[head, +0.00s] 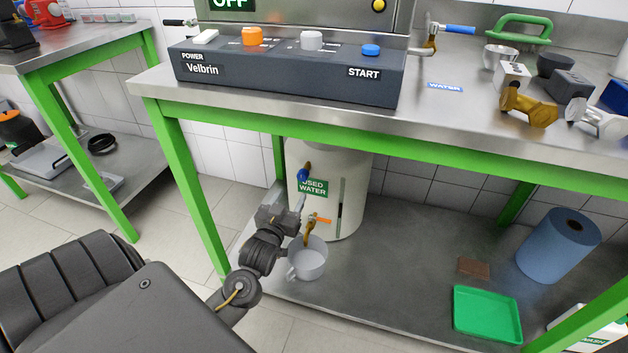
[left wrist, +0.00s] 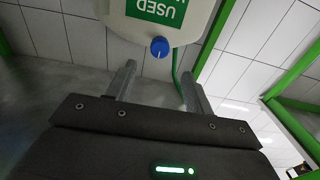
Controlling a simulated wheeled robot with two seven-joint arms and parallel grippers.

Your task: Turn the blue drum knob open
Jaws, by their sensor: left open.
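The blue drum knob (head: 303,174) sits on the front of the white drum (head: 350,190), above its green USED WATER label. In the left wrist view the blue knob (left wrist: 160,47) shows upside down, with a white mark on it. My left gripper (head: 290,203) is just in front of the drum, lower than the knob in the head view. It also shows in the left wrist view (left wrist: 160,85), with its two fingers apart and nothing between them. The knob appears beyond the fingertips, centred between them, and not gripped. My right gripper is not in view.
The green-framed bench (head: 400,135) overhangs the drum.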

